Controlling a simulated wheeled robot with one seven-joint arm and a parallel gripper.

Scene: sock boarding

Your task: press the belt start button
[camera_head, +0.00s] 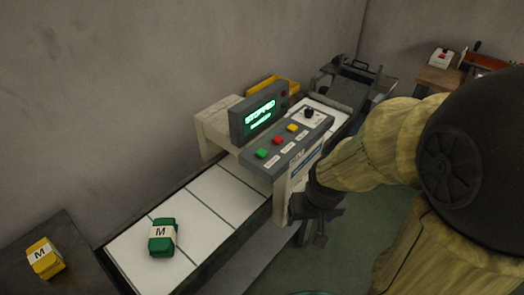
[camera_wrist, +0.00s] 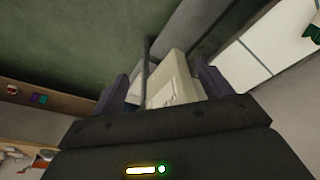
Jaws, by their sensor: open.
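The control panel (camera_head: 287,146) of the belt machine carries a green button (camera_head: 262,154), a red button (camera_head: 277,140), a yellow button (camera_head: 291,128) and a black knob (camera_head: 309,112). Small labels by the buttons are too small to read. The display (camera_head: 260,115) behind it reads STOPPED in green. My gripper (camera_head: 312,222) is below and right of the panel, beside the machine's cream side, apart from the buttons. In the wrist view my gripper (camera_wrist: 166,84) is open and empty, with the cream housing (camera_wrist: 175,82) showing between its fingers. No button shows clearly there.
The white slatted belt (camera_head: 205,195) carries a green packet marked M (camera_head: 162,238). A yellow packet marked M (camera_head: 45,258) lies on a dark surface at the left. A yellow tray (camera_head: 272,86) is behind the display. Green floor (camera_head: 345,235) is open below my arm.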

